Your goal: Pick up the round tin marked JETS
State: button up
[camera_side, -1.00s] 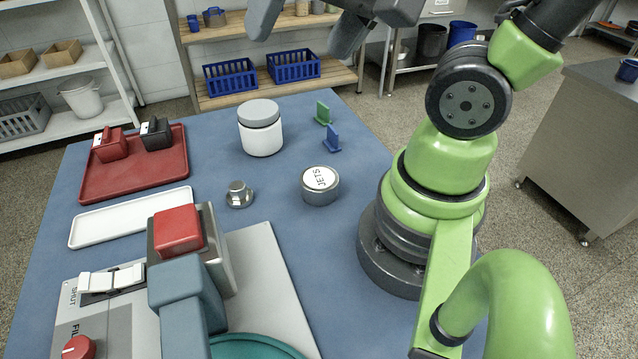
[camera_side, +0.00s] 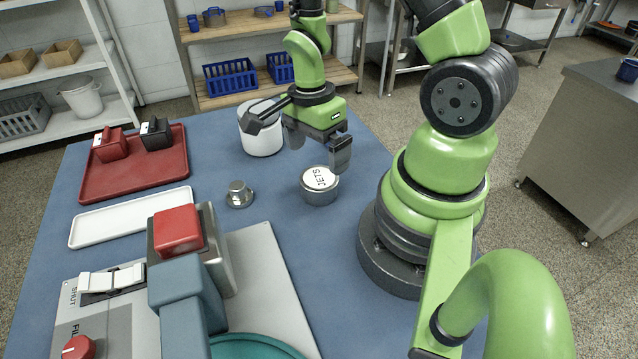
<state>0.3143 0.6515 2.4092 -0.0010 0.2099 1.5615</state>
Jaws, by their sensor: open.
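The round tin marked JETS (camera_side: 319,187) stands upright on the blue table. It has a white top label with black lettering and a metal side. My gripper (camera_side: 317,158) is open and empty, with its dark fingers pointing down just above and behind the tin. The right finger hangs close to the tin's upper right edge in the picture. I cannot tell whether it touches the tin.
A white jar (camera_side: 261,138) stands behind and left of my gripper, partly hidden by it. A small metal knob (camera_side: 239,194) sits left of the tin. A white tray (camera_side: 130,217), a red tray (camera_side: 97,183) and a machine (camera_side: 185,295) fill the left. Blue table (camera_side: 335,250) is bare in front of the tin.

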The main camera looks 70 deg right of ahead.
aim_at(319, 177)
jog(key=shift+s+a+f, duration=0.1)
jog(key=shift+s+f, duration=0.05)
jog(key=shift+f, duration=1.6)
jog(key=shift+s+a+f, duration=0.1)
jog(key=shift+s+f, duration=0.05)
jog(key=shift+f, duration=1.6)
jog(key=shift+d, duration=0.1)
jog(key=c, duration=1)
